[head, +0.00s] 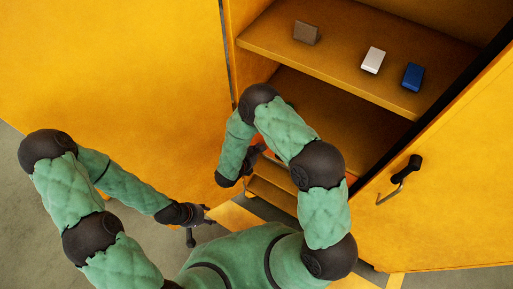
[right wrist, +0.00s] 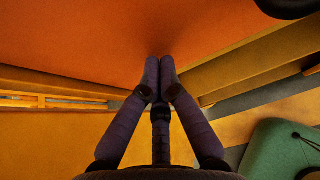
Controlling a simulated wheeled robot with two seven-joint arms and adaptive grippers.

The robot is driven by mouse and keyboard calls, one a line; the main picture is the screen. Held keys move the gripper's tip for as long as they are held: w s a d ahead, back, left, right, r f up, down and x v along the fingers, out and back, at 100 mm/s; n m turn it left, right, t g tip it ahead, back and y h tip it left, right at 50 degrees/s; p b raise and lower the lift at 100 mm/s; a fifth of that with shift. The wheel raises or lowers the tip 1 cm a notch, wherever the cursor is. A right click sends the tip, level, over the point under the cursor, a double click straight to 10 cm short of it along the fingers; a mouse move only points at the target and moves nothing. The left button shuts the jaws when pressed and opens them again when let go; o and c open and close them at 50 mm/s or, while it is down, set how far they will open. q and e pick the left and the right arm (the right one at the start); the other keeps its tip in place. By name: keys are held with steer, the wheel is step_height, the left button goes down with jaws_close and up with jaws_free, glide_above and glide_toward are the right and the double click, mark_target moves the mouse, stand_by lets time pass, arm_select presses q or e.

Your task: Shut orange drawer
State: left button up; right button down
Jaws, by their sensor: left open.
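The orange drawer shows as a broad orange panel (right wrist: 150,35) filling the top of the right wrist view. In the head view my right arm hides most of it, so how far out it stands is unclear. My right gripper (right wrist: 160,62) has its fingertips together with nothing between them, at the panel's near edge; I cannot tell whether they touch it. In the head view this gripper (head: 255,155) is partly hidden, low in front of the cabinet. My left gripper (head: 205,215) is open and empty, lower left, apart from the drawer.
The yellow cabinet has a wide door panel (head: 110,80) on the left and an open door (head: 450,180) with a dark handle (head: 405,170) on the right. A brown block (head: 306,33), a white block (head: 373,60) and a blue block (head: 412,77) rest on its shelf (head: 270,40).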

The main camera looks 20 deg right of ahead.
mark_target(260, 140)
steer(key=w+d+b, duration=0.1)
steer(key=d, duration=0.1)
steer(key=w+d+b, duration=0.1)
steer(key=w, duration=0.1)
steer(key=shift+d, duration=0.35)
arm_select(q)
step_height(260, 140, down, 2)
steer(key=shift+f, duration=0.1)
arm_select(e)
steer(key=shift+w+r, duration=0.1)
steer(key=shift+a, duration=0.1)
